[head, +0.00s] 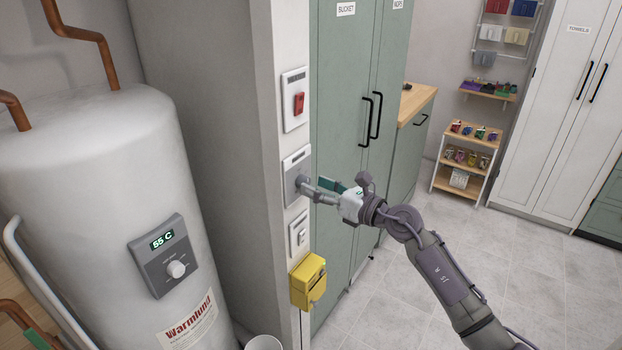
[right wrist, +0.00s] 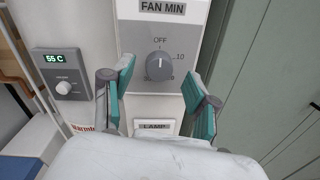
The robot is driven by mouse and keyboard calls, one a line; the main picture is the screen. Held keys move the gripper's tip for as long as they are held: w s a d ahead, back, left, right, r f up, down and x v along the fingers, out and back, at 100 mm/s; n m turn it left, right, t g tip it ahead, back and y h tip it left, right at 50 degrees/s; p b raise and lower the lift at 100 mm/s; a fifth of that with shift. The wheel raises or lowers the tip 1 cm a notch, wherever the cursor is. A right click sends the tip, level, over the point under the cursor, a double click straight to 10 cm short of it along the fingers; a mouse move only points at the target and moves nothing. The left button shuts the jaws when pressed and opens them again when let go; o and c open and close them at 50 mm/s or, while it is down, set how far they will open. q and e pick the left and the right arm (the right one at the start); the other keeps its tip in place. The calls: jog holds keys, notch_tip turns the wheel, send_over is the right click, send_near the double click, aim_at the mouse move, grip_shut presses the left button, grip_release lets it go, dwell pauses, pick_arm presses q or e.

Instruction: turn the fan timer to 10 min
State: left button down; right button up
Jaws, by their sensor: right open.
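The fan timer is a grey panel on the narrow wall end in the head view (head: 291,166). In the right wrist view its panel (right wrist: 203,12) is labelled FAN MIN and carries a round dark grey knob (right wrist: 159,67). OFF is printed above the knob and 10 to its upper right; lower marks are partly unreadable. The knob's light mark seems to point up at OFF. My right gripper (head: 318,188) is in front of the panel. In the wrist view its green-padded fingers (right wrist: 157,88) are apart on either side of the knob, with nothing between them. My left gripper is out of view.
A red switch (head: 299,103) is above the timer. A lamp switch (head: 299,230) and a yellow box (head: 307,281) are below it. The water heater (head: 110,150), reading 55 C, stands left. Green cabinets (head: 345,60) are just right; floor is clear beyond.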

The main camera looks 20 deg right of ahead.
jog(key=shift+w+a+r, duration=0.1)
jog(key=shift+w+a, duration=0.2)
jog(key=shift+w, duration=0.15)
jog(key=shift+w+a, duration=0.3)
jog(key=shift+w, duration=0.05)
jog(key=c, duration=0.5)
grip_shut()
jog(key=shift+r+m+p, duration=0.15)
jog(key=shift+m+p, duration=0.75)
jog(key=shift+p, duration=0.45)
jog(key=m+p, duration=0.4)
jog(key=shift+w, duration=0.1)
jog(key=m+p, duration=0.3)
jog(key=shift+m+g, duration=0.3)
jog(key=shift+m, duration=0.1)
pick_arm(q)
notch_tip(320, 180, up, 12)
jog(key=p, duration=0.2)
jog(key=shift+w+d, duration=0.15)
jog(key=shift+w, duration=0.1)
pick_arm(e)
jog(key=shift+f+m, duration=0.25)
jog(key=shift+m, duration=1.55)
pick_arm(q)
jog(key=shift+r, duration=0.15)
